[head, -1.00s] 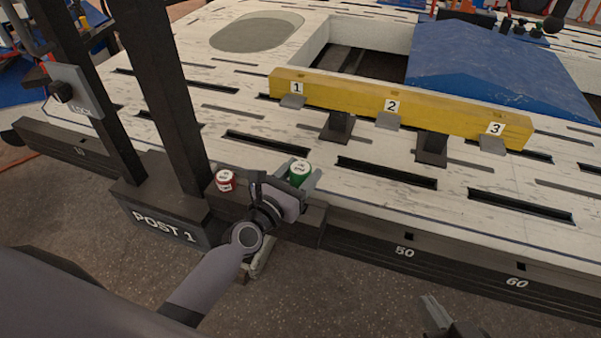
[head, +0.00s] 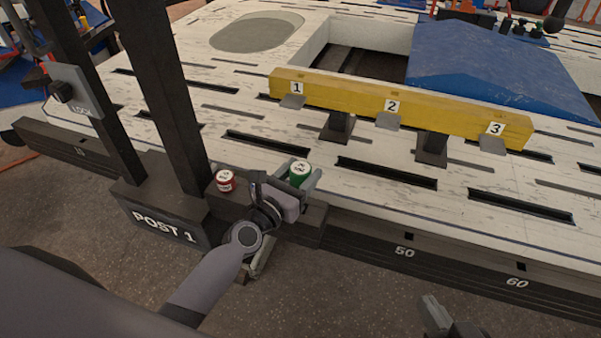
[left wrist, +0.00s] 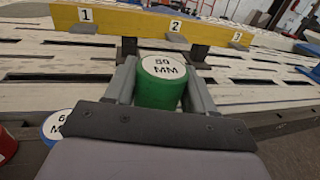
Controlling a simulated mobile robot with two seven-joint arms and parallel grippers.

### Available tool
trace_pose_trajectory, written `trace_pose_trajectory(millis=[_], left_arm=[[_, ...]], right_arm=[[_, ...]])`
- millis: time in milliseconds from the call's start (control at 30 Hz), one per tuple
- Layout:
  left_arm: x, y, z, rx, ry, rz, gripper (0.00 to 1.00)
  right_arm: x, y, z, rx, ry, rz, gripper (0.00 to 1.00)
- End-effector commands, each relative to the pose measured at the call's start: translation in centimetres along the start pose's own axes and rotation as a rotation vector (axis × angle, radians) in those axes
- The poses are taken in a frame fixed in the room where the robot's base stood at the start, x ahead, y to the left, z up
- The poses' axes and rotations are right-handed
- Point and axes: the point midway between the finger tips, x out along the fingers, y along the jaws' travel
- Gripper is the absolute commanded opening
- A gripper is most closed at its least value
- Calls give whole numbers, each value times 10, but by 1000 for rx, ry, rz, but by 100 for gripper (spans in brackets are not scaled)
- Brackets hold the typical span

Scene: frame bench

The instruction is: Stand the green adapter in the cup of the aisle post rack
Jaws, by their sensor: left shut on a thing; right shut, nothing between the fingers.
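The green adapter (head: 299,174) has a white top with a dark label. It is upright between the fingers of my left gripper (head: 297,185), which is shut on it. In the left wrist view the green adapter (left wrist: 160,84) shows its label "MM" below a number, with a grey finger on each side. A dark rack (head: 313,222) at the foot of the post marked POST 1 lies below it. I cannot tell whether the adapter's base touches the rack, and its cup is hidden. My right gripper (head: 437,315) is shut and empty at the bottom edge.
A red adapter (head: 226,181) stands left of my left gripper. A blue-rimmed adapter (left wrist: 54,126) shows in the left wrist view. The dark post (head: 160,95) rises on the left. A yellow beam (head: 350,101) numbered 1 to 3 stands behind on the slotted white bench (head: 240,105).

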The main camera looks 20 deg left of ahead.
Motion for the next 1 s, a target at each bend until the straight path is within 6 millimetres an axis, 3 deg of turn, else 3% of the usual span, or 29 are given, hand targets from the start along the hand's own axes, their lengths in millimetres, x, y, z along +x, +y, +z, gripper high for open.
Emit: trace_pose_trajectory(millis=[1000], left_arm=[[0, 0, -21, 0, -3, 0, 10]], right_arm=[[10, 2, 20, -1, -1, -1, 0]])
